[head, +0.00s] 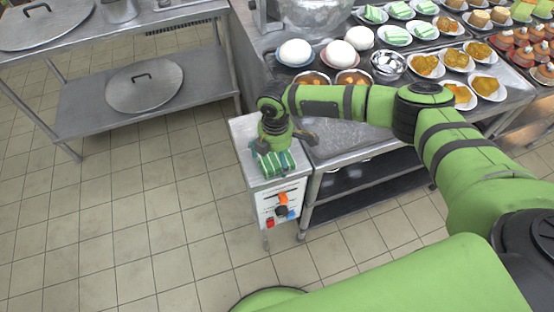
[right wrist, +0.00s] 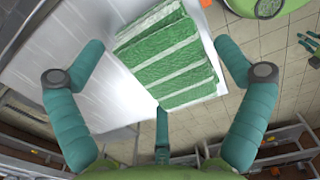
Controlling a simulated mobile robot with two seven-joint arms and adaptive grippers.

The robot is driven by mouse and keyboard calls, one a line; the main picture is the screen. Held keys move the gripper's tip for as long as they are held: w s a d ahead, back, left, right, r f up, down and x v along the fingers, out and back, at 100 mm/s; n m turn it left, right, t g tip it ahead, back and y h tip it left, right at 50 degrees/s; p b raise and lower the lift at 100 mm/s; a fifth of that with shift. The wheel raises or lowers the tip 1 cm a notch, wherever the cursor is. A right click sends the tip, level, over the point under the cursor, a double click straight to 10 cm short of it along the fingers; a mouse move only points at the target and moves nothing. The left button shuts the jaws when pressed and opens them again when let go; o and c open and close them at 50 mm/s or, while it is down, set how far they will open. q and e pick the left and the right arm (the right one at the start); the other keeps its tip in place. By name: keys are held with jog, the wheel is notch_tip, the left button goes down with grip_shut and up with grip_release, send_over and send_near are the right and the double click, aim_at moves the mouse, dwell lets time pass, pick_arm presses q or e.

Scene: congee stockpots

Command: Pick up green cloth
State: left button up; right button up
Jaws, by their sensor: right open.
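The green cloth (head: 274,164) is a folded pad with green and white stripes. It lies on the metal top of a narrow white cabinet (head: 256,190) in the head view. My right gripper (head: 284,146) is right above the cloth and partly covers its far side. In the right wrist view the cloth (right wrist: 168,62) lies between the spread fingers of my right gripper (right wrist: 160,50). The fingers are open, with gaps on both sides of the cloth. A third finger shows just below the cloth's lower edge. My left gripper is not in view.
A steel counter to the right holds white round items (head: 295,52), a metal bowl (head: 388,65) and plates of food (head: 457,60). A steel table (head: 150,20) with pot lids (head: 145,86) stands at the left. The tiled floor (head: 160,220) between is clear.

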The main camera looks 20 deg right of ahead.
aim_at(275, 155)
jog(key=c, duration=0.7)
jog(key=shift+c, duration=1.4)
jog(key=shift+r, duration=0.5)
notch_tip(275, 155, up, 3)
jog(key=shift+f+b, duration=0.2)
jog(key=shift+b, duration=0.35)
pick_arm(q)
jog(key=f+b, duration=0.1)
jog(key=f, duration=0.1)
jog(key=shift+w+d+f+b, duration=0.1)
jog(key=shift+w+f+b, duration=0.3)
pick_arm(e)
jog(key=s+d+r, duration=0.5)
jog(key=d+r, duration=0.2)
jog(key=d, duration=0.3)
jog(key=shift+s+d+r, duration=0.15)
jog(key=shift+s+r, duration=0.15)
jog(key=shift+s, duration=0.05)
